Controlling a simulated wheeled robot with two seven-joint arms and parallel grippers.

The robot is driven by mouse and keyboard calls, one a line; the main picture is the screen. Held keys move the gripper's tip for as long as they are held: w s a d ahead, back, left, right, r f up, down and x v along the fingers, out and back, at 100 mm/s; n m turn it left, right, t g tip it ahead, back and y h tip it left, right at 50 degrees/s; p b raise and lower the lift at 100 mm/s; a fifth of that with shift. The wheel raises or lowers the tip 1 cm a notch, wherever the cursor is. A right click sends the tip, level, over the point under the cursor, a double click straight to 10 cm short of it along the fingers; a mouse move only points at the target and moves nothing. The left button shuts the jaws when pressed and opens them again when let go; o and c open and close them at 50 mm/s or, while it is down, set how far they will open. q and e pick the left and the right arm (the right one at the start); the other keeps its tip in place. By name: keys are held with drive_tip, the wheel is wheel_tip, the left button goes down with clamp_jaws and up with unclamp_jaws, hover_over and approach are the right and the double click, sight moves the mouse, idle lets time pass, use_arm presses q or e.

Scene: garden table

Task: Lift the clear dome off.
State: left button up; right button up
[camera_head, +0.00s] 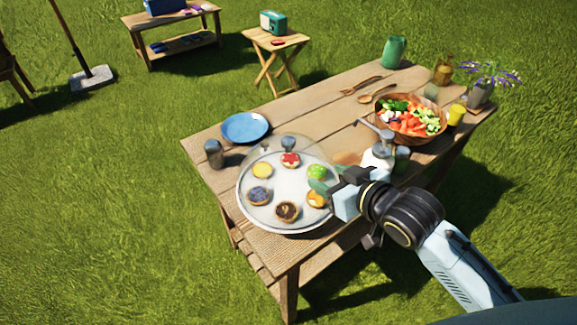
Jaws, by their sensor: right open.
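The clear dome (262,153) sits over a round white tray (262,226) near the front left end of the wooden table. Several small tarts show through it, among them a dark one (287,211). A small grey knob (288,144) shows at the dome's upper part. My right gripper (322,188) is at the dome's right side, with its fingertips overlapping the dome in the picture. I cannot tell whether they touch it. It is open. My left gripper is not in view.
A blue plate (245,127) and a dark shaker (213,153) stand left of and behind the dome. A white dispenser (378,158) stands close behind my right gripper. A salad bowl (409,119), a green pitcher (394,51) and wooden utensils (375,92) lie farther back.

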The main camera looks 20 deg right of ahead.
drive_tip(key=t+y, duration=0.1)
approach(293, 143)
drive_tip(key=shift+n, duration=0.3)
drive_tip(key=x, duration=0.5)
drive_tip(key=shift+w+a+r, duration=0.1)
drive_tip(key=shift+w, duration=0.25)
drive_tip(key=shift+f+b+x, duration=0.15)
drive_tip(key=shift+b+x, duration=0.05)
drive_tip(key=shift+x, duration=1.35)
drive_tip(key=shift+f+b+x, duration=0.1)
drive_tip(key=shift+b+x, duration=0.1)
drive_tip(key=shift+x, duration=1.35)
drive_tip(key=shift+s, duration=0.2)
drive_tip(key=shift+c, duration=0.4)
clamp_jaws()
drive_tip(key=shift+r, duration=0.1)
